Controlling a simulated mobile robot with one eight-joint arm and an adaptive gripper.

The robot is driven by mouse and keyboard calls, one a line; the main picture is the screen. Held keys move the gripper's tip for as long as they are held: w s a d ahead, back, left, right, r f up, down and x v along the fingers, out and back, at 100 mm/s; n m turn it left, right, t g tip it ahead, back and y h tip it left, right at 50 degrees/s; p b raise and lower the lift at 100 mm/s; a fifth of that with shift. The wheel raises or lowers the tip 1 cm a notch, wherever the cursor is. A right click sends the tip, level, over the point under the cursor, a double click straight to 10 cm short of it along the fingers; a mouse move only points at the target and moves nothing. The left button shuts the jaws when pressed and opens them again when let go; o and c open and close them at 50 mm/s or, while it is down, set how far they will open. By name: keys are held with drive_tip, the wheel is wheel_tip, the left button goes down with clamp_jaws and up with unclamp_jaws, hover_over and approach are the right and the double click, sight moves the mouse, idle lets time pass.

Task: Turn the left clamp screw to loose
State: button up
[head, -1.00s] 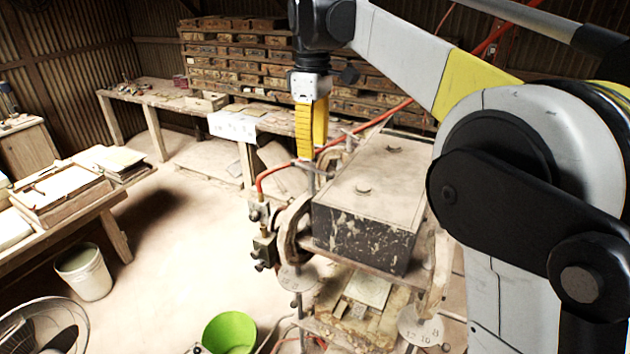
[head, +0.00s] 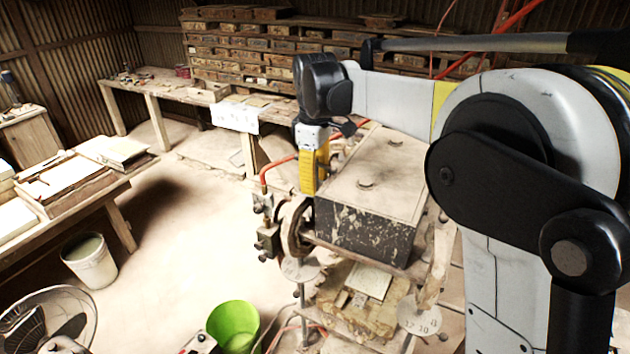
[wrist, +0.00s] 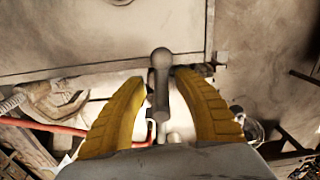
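The press (head: 366,235) stands right of centre in the head view, with a dark, paint-worn box body and a dusty flat top. A rounded left clamp (head: 292,226) grips its left side. My gripper (head: 311,188) points down at that side, above the clamp, its yellow fingers partly hiding the screw. In the wrist view, a dark screw handle bar (wrist: 161,62) with a round knob end lies between the two yellow fingers of my gripper (wrist: 160,80). The fingers are apart, one on each side of the bar, with narrow gaps showing. The screw's thread is hidden.
A round numbered dial (head: 420,318) hangs at the press's lower right. A red hose (head: 276,168) runs behind the clamp. A green bucket (head: 234,326) and a white bucket (head: 89,262) stand on the floor. Open floor lies left of the press.

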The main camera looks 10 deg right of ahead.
clamp_jaws()
drive_tip(key=shift+n+b, duration=0.45)
drive_tip(key=shift+n, duration=0.35)
unclamp_jaws()
wheel_tip(320, 180, up, 12)
drive_tip(key=shift+f, duration=0.1)
